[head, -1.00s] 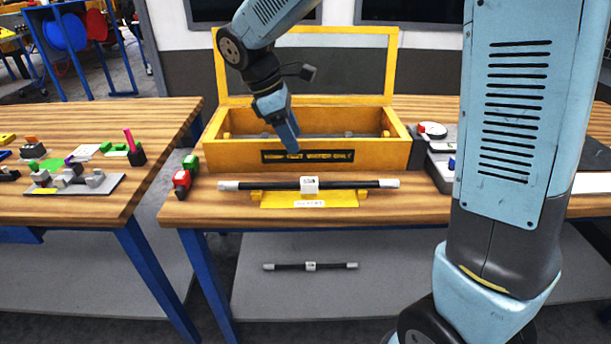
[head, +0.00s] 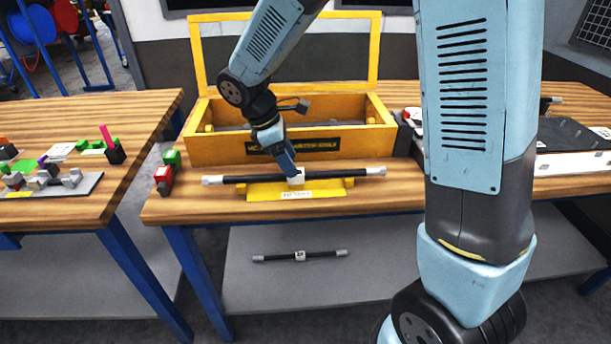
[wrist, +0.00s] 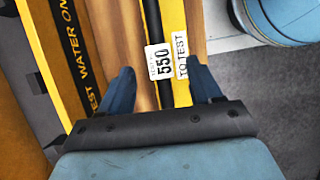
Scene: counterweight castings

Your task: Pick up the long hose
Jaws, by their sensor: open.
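The long hose (head: 335,175) is a black tube with pale end fittings and a white tag. It lies across a yellow stand (head: 257,193) on the wooden bench, in front of the yellow box. My gripper (head: 291,178) is at the middle of the hose, by the tag. In the wrist view, my gripper (wrist: 160,82) is open, with one blue finger on each side of the hose (wrist: 152,20) and its tag, which reads 550. The stand's label there reads "TO TEST". I cannot tell whether the fingertips touch anything. A shorter black hose (head: 320,254) lies on the grey lower shelf.
The open yellow box (head: 220,148), with its lid raised, stands just behind the hose. Another bench (head: 90,130) with small parts is at the left.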

